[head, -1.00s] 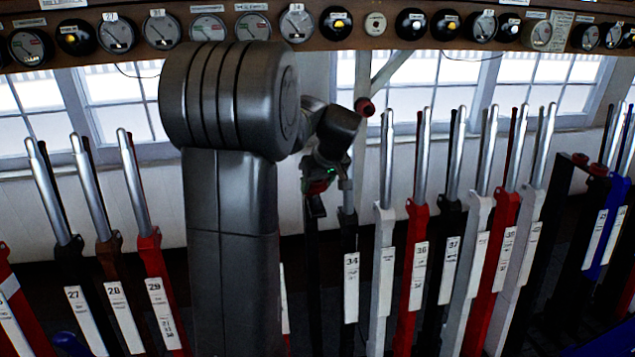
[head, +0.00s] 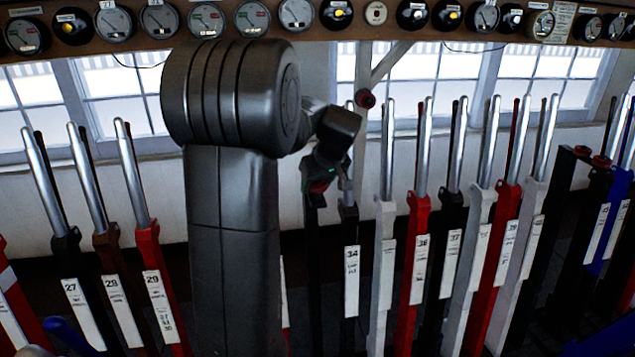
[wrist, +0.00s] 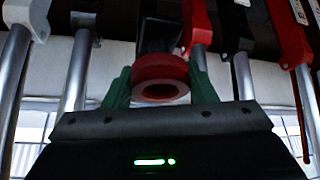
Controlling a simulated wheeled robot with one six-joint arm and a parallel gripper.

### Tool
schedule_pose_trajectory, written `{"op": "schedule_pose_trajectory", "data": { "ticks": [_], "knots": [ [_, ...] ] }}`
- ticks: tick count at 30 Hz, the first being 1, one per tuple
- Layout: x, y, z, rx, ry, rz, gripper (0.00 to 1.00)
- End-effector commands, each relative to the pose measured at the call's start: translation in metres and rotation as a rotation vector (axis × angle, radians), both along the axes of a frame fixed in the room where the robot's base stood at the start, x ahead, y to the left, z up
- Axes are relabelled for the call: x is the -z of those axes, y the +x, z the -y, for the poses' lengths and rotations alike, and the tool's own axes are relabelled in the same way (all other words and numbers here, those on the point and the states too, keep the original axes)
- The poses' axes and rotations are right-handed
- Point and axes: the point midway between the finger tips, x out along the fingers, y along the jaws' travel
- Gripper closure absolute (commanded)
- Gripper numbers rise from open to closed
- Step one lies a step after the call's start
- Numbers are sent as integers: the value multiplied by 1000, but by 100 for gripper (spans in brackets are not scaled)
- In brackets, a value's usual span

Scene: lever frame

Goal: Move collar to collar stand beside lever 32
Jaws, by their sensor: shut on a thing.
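The red ring-shaped collar (wrist: 160,80) sits between the green fingers of my gripper (wrist: 160,88) in the wrist view, and the gripper is shut on it. In the head view my gripper (head: 318,186) hangs below my wrist, just left of lever 34 (head: 351,255), with a little of the red collar (head: 319,187) showing. Lever 32 and its number plate cannot be made out; my arm covers that part of the row. I cannot tell which thing is the collar stand beside lever 32.
Levers 27 (head: 72,285), 28 (head: 115,283) and 29 (head: 155,285) stand left of my arm. Lever 36 (head: 419,260) and several others stand close together on the right. A shelf of dials (head: 295,13) runs above. A dark red knob (head: 365,99) is near the window post.

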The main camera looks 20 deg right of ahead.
Motion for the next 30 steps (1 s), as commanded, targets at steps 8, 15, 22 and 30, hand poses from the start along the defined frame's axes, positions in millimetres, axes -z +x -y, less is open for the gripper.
{"op": "schedule_pose_trajectory", "data": {
  "ticks": [8,15,22,30],
  "knots": [
    [10,0,0,0,0,0,69],
    [17,0,0,0,0,0,69],
    [24,0,0,0,0,0,69],
    [25,0,0,0,-1,1,69]
  ]
}}
